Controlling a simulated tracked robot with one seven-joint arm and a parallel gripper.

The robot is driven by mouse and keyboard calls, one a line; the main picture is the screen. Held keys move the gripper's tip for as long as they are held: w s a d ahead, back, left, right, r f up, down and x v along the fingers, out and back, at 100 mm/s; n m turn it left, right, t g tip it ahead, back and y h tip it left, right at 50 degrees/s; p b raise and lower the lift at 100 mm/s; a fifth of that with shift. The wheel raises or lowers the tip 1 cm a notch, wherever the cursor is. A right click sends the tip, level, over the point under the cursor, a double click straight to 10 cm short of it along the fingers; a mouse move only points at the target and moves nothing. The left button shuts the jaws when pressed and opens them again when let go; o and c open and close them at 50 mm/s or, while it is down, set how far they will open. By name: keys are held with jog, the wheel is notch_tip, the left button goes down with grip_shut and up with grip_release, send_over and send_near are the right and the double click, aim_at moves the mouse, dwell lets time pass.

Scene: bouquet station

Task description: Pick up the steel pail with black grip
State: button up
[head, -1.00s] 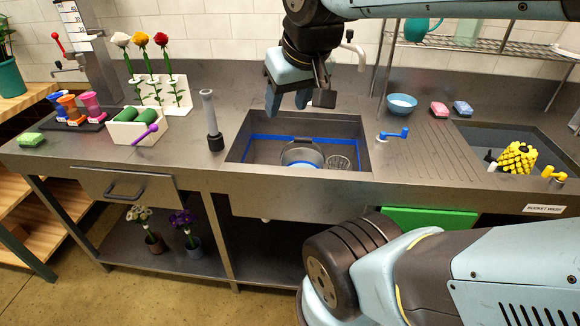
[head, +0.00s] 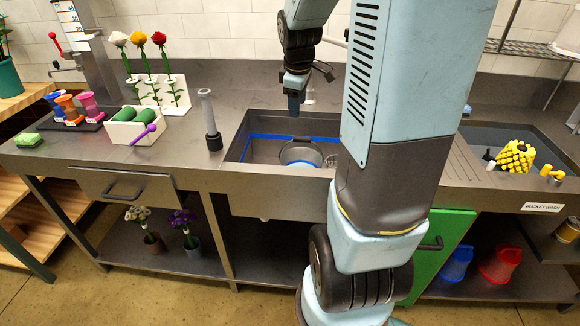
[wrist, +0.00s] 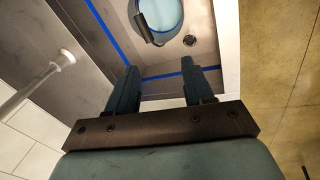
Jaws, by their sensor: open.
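The steel pail (head: 301,152) sits in the left sink basin (head: 262,150), with light blue showing inside its round rim. In the wrist view the pail (wrist: 160,14) is cut off by the top edge, and its black grip (wrist: 147,30) lies along the near left side of the rim. My gripper (head: 294,104) hangs above the back of the basin, pointing down. In the wrist view my gripper (wrist: 160,68) has its fingers wide apart with nothing between them. The pail lies beyond the fingertips, apart from them.
A blue line runs round the basin wall, and a drain (wrist: 190,40) shows beside the pail. A pale tap-like pipe (wrist: 35,84) is left of my gripper in the wrist view. A grey upright tube (head: 209,120) stands left of the basin. Yellow flowers (head: 516,156) are at the right basin.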

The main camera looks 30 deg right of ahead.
aim_at(302, 139)
jog(key=w+d+f, duration=0.1)
jog(key=f, duration=0.3)
jog(key=w+d+f+n, duration=0.1)
jog(key=w+d+f, duration=0.1)
jog(key=f, duration=0.3)
jog(key=w+d+f+n, duration=0.1)
jog(key=d+f, duration=0.1)
jog(key=f, duration=0.3)
jog(key=shift+w+d+f+g, duration=0.25)
jog(key=shift+g, duration=0.15)
jog(key=f, duration=0.2)
jog(key=w+f, duration=0.1)
jog(key=f, duration=0.1)
jog(key=shift+w, duration=0.2)
jog(key=shift+f, duration=0.5)
grip_shut()
jog(key=shift+w, duration=0.15)
